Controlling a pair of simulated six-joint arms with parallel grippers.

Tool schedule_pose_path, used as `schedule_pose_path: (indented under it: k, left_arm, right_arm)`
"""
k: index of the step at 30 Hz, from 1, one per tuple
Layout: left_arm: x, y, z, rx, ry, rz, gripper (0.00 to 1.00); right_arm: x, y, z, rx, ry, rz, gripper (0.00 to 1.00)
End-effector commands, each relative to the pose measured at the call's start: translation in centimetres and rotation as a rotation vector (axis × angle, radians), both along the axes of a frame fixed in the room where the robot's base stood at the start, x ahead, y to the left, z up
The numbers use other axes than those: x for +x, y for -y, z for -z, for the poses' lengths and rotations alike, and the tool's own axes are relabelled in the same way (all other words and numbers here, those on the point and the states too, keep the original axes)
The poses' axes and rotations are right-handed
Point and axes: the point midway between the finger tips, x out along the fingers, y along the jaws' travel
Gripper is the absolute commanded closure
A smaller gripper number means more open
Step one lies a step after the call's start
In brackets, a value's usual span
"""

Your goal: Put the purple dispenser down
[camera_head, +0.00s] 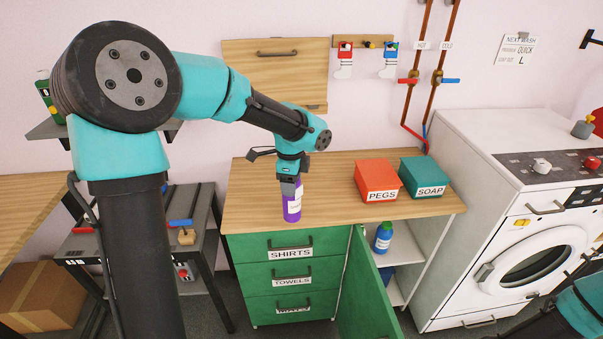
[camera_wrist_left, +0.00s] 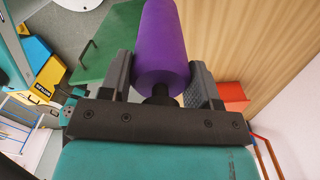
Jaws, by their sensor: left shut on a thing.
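The purple dispenser (camera_head: 292,205) is upright at the front edge of the wooden counter top (camera_head: 335,200), with a pale label on its side. My left gripper (camera_head: 290,181) comes from above and is shut on its top. In the left wrist view the purple dispenser (camera_wrist_left: 164,50) sits between the two fingers of my left gripper (camera_wrist_left: 160,88), its dark neck lying between them. I cannot tell whether the dispenser's base touches the counter. Part of my right arm shows at the lower right of the head view; its gripper is not visible.
A red PEGS box (camera_head: 377,180) and a teal SOAP box (camera_head: 422,177) stand right of the dispenser. Below are green drawers (camera_head: 290,270) and an open green door (camera_head: 368,290). A blue bottle (camera_head: 382,237) stands in the cabinet. The counter's left part is clear.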

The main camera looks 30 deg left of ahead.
Motion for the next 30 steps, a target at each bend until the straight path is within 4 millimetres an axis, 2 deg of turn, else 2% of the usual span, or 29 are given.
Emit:
schedule_pose_path:
  k: [6, 11, 17, 30]
  left_arm:
    - [0.1, 0.1, -0.1, 0.0, 0.001, -0.006, 1.0]
    - [0.5, 1.1, -0.3, -0.001, 0.001, -0.056, 1.0]
    - [1.7, 4.0, -1.0, -0.003, 0.002, -0.212, 1.0]
    - [4.0, 12.8, -3.2, -0.006, 0.001, -0.67, 1.0]
  right_arm:
    - [0.0, 0.0, 0.0, 0.0, 0.0, 0.0, 0.14]
    - [0.0, 0.0, 0.0, 0.0, 0.0, 0.0, 0.14]
    - [0.0, 0.0, 0.0, 0.0, 0.0, 0.0, 0.14]
    - [0.0, 0.0, 0.0, 0.0, 0.0, 0.0, 0.14]
